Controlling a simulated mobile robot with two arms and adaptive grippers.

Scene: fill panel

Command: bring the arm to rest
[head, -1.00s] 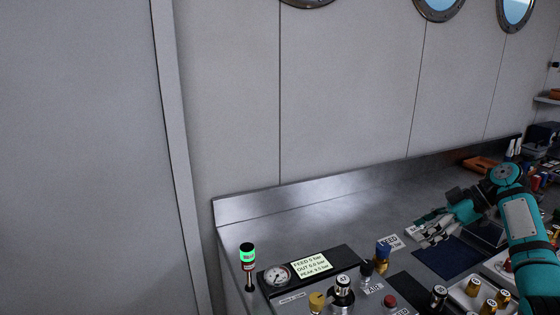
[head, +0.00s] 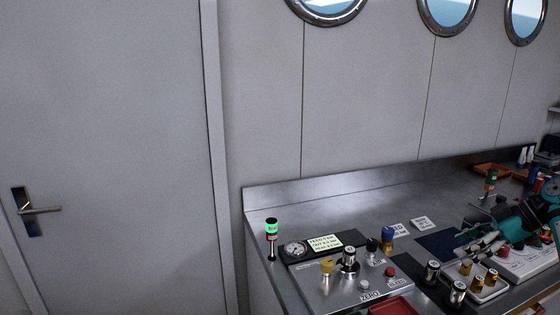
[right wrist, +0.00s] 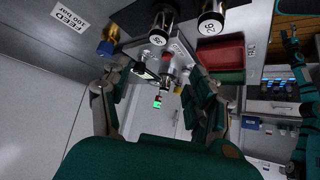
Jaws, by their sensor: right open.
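My right gripper (head: 466,243) is at the right of the head view, with its fingers apart and pointing left, above the bench near the dark blue mat (head: 437,243). No held object shows in it. In the right wrist view its open fingers (right wrist: 160,103) stand left and right with a clear gap between them. The fill panel (head: 320,288) is left of the gripper, apart from it. It carries a gauge (head: 296,249), a yellow knob (head: 327,267) and a red button (head: 390,271). A lamp (head: 272,228) glows green at its left end.
A red tray (head: 393,308) is at the bottom edge. A door with a handle (head: 40,210) stands at the left.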

